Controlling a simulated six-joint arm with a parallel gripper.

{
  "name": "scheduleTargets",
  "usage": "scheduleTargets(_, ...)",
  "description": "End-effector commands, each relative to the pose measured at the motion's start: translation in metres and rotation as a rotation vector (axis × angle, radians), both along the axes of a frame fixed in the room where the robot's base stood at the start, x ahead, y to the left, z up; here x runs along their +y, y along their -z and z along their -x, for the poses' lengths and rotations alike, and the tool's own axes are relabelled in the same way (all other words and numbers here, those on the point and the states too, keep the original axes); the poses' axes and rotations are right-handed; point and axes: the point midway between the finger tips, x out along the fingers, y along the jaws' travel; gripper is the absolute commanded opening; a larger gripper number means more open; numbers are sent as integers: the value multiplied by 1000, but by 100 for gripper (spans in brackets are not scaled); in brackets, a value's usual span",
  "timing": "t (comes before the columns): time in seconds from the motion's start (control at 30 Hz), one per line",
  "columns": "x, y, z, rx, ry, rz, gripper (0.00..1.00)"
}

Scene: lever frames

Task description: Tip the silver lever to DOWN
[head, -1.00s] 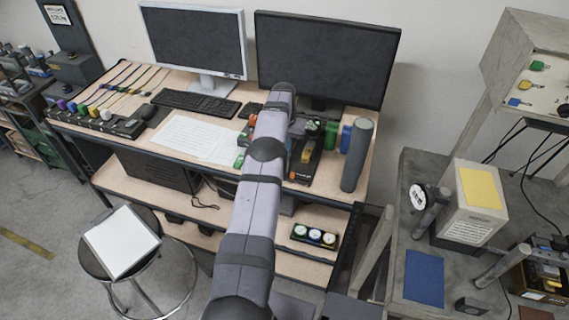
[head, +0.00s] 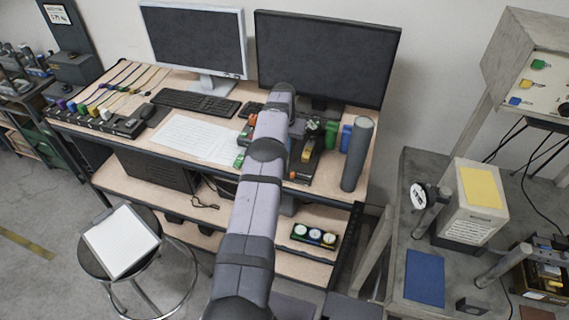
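My gripper (head: 312,127) is at the far end of my arm, over the right part of the desk in front of the dark monitor. It is small and dark here, and I cannot tell if its fingers are open or shut. A dark unit with a yellow part (head: 307,151) stands just below it in the picture. I cannot make out a silver lever for certain. My arm covers part of the equipment there, and I cannot tell whether the gripper touches anything.
An orange knob (head: 252,119) shows left of my arm. Green (head: 331,134) and blue (head: 346,137) parts and an upright grey cylinder (head: 357,155) stand close on the right. Two monitors stand behind. White papers (head: 193,138) lie on the desk (head: 150,150) to the left.

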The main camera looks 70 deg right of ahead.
Motion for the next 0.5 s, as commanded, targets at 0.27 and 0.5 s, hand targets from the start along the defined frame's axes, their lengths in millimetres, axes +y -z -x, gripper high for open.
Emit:
scheduleTargets(0.27,0,5,0,0,0,0,0)
scheduleTargets(0.5,0,8,0,0,0,0,0)
